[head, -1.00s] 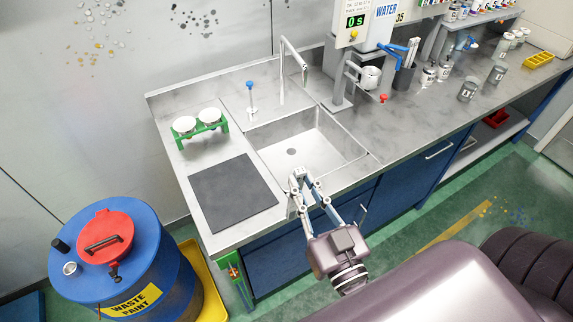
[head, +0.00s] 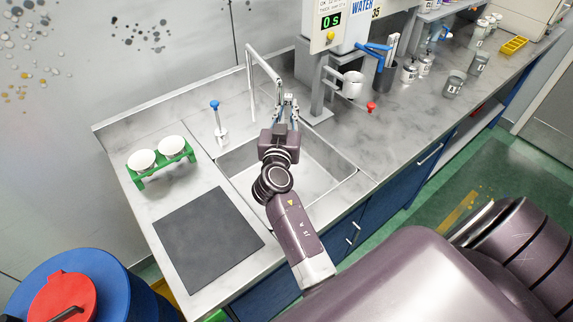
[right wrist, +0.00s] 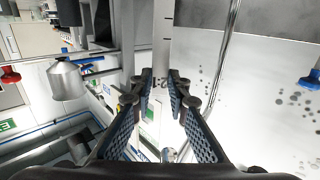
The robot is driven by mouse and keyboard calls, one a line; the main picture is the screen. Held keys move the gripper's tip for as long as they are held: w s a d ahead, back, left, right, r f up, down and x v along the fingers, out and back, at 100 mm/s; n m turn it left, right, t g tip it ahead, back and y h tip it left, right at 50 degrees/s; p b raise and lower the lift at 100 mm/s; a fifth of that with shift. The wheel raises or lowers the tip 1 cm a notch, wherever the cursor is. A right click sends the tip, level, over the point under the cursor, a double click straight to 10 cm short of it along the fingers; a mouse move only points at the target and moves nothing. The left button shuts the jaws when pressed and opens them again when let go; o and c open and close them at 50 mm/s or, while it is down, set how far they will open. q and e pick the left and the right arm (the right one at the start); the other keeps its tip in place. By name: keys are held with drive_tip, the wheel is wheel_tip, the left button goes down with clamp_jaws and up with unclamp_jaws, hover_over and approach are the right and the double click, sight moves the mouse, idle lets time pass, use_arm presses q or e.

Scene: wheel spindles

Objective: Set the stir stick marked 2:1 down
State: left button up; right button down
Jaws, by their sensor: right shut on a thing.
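The stir stick (right wrist: 162,45) is a pale flat strip with dark graduation marks and partly covered lettering that looks like 2:1. In the right wrist view it stands between the fingertips of my right gripper (right wrist: 160,88), which is shut on it. In the head view my right gripper (head: 286,108) is over the back of the sink, just right of the tap, and the stick is hard to make out there. My left gripper is in neither view.
The tap (head: 262,72) stands close left of my gripper; the water dispenser (head: 338,35) is close right. A green rack (head: 161,166) with white cups and a dark mat (head: 208,240) lie left of the sink (head: 330,178). Counter right of the dispenser has free room.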

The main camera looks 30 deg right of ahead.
sight(288, 118)
drive_tip(key=f, duration=0.4)
drive_tip(key=shift+s+f, duration=0.2)
drive_tip(key=shift+s+a+f, duration=0.1)
drive_tip(key=shift+a+f, duration=0.05)
drive_tip(key=shift+f, duration=0.05)
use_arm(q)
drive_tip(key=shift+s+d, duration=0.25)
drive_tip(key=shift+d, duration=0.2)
use_arm(e)
wheel_tip(288, 118, down, 4)
drive_tip(key=shift+f, duration=0.1)
drive_tip(key=shift+f, duration=0.15)
drive_tip(key=c, duration=1.8)
unclamp_jaws()
drive_tip(key=shift+c, duration=0.2)
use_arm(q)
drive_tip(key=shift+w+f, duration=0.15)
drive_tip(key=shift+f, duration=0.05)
